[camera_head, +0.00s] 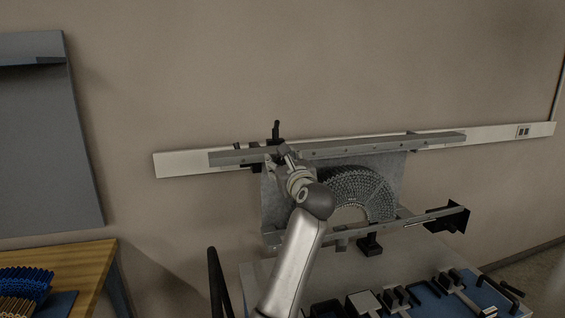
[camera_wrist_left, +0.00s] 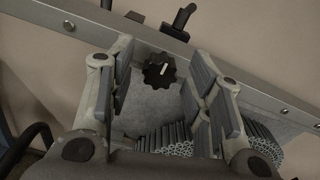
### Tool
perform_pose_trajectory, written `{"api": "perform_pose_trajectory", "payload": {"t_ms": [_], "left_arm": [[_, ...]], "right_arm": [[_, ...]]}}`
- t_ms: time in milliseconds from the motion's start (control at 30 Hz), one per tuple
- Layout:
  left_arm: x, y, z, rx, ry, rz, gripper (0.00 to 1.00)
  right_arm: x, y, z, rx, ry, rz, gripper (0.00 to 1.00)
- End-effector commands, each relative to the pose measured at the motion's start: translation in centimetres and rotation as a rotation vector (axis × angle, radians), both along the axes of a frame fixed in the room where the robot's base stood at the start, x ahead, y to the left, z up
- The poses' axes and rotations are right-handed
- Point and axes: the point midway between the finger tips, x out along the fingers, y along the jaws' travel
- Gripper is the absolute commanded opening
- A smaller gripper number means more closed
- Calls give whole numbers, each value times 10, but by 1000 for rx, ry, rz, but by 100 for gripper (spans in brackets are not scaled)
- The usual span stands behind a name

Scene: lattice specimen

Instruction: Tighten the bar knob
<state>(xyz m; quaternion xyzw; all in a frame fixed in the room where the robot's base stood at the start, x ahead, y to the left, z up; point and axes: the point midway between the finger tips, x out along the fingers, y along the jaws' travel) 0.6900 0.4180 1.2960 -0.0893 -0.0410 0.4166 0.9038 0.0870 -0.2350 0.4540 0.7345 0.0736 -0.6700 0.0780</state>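The bar knob (camera_wrist_left: 159,70) is a black, lobed knob with a white line, seen in the left wrist view in front of the grey metal bar (camera_wrist_left: 225,75). In the head view the bar (camera_head: 385,146) runs across the top of the lattice fixture, and my gripper hides the knob. My left gripper (camera_head: 282,160) is at the bar's left part. In the left wrist view its two fingers stand apart on either side of the knob, with visible gaps, so it is open. My right gripper is not in view.
A curved lattice specimen (camera_head: 362,188) stands below the bar against a grey plate. A black handle (camera_head: 276,131) sticks up at the bar's left part. A bench with black and blue parts (camera_head: 425,295) is at the lower right. A wooden table (camera_head: 85,262) is at left.

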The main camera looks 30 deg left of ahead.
Motion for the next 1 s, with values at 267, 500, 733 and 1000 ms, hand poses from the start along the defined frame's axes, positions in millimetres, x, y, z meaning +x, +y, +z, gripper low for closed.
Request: {"api": "perform_pose_trajectory", "payload": {"t_ms": [267,500,733,1000], "left_arm": [[0,0,0,0,0,0,7],[0,0,1,9,11,0,3],[0,0,2,65,78,1,3],[0,-1,4,205,244,-1,3]], "right_arm": [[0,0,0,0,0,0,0],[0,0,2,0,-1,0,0],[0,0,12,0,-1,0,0],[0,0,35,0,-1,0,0]]}}
